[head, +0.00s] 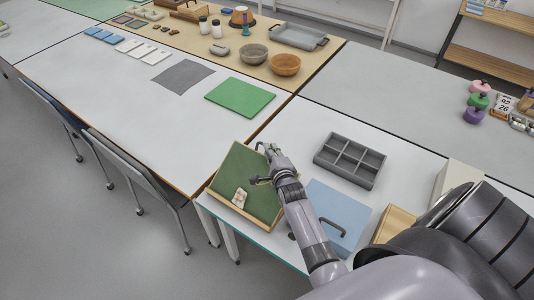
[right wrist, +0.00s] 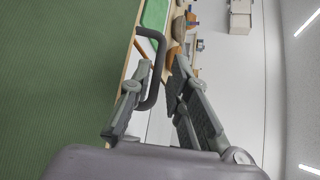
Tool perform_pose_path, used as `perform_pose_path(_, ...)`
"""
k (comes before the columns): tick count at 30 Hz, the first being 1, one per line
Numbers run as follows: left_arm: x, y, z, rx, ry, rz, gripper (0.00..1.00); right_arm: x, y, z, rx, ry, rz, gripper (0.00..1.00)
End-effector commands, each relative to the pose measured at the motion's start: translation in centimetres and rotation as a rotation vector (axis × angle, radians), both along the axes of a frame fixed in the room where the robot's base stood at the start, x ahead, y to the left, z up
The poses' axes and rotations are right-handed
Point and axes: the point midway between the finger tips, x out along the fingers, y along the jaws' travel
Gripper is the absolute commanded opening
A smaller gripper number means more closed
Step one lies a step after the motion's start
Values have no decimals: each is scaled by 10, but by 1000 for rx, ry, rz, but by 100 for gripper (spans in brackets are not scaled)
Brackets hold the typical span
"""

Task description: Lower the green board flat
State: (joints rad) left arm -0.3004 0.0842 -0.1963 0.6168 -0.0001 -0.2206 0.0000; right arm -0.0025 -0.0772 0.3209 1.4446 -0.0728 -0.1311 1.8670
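The green board (head: 243,172), in a light wooden frame, leans tilted on the near table, its lower edge toward the table's left corner. A pale sherd (head: 240,196) lies on its lower part. My right gripper (head: 262,165) is at the board's right edge. In the right wrist view the board's green face (right wrist: 60,75) fills the left side. A dark bent handle (right wrist: 153,72) stands out at its wooden edge, near the fingertips. The right gripper (right wrist: 160,80) is open, its fingers apart, with the handle nearer the left finger; contact is unclear. My left gripper is not in view.
A grey compartment tray (head: 350,160) and a blue panel (head: 343,207) with a dark handle lie right of the board. A wooden box (head: 395,222) and a white box (head: 459,176) stand further right. A flat green mat (head: 240,97) lies on the table behind.

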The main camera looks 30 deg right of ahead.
Motion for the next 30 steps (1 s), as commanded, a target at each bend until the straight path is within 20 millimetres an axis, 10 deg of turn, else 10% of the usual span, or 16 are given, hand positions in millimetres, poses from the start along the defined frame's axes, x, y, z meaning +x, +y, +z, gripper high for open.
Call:
perform_pose_path(20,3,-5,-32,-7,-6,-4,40,37,-12,-11,-1,0,0,17)
perform_pose_path(30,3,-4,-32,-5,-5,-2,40,37,-12,-10,-2,-1,0,0)
